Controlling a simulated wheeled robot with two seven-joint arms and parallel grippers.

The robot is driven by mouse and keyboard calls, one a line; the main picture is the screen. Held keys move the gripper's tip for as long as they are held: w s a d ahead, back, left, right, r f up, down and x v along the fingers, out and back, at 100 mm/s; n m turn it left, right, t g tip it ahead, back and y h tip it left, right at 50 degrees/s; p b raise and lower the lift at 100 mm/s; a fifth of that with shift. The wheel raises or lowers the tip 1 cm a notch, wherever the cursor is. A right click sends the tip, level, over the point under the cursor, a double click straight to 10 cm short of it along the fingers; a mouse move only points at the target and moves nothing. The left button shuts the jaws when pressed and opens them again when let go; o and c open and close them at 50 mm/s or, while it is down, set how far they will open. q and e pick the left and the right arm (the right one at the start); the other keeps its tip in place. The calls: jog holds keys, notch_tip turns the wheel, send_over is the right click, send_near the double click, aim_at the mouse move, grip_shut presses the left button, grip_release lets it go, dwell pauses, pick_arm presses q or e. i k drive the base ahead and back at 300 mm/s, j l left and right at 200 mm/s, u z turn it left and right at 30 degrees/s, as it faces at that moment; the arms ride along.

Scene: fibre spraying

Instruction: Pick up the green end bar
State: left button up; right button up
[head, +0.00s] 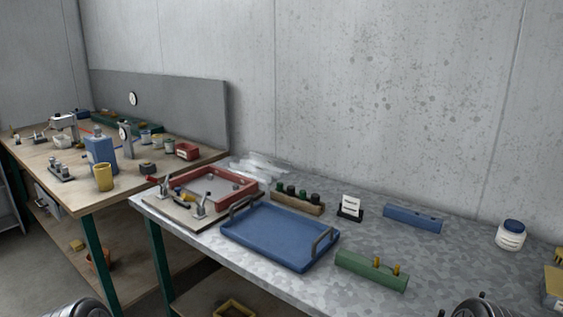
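The green end bar (371,271) lies on the galvanized metal table (300,287), near its front edge, just right of the blue tray. Two brass-coloured pins stand up from its top. Nothing touches it from above. Only dark rounded parts of my two arms show at the bottom edge, one at the left and one at the right. The fingers of both grippers are out of view.
A blue tray (252,252) with two handles lies left of the bar. Behind are a blue bar (413,218), a card holder (350,208) and a wooden rack (297,199). A white jar (510,235) stands at right. A red frame (238,202) sits at the table's left end.

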aim_at(361, 265)
jog(key=i+j, duration=0.1)
jog(key=j, duration=0.15)
jog(key=i+j, duration=0.1)
jog(key=j, duration=0.2)
jog(key=i+j, duration=0.15)
jog(key=j+z, duration=0.1)
jog(key=z, duration=1.8)
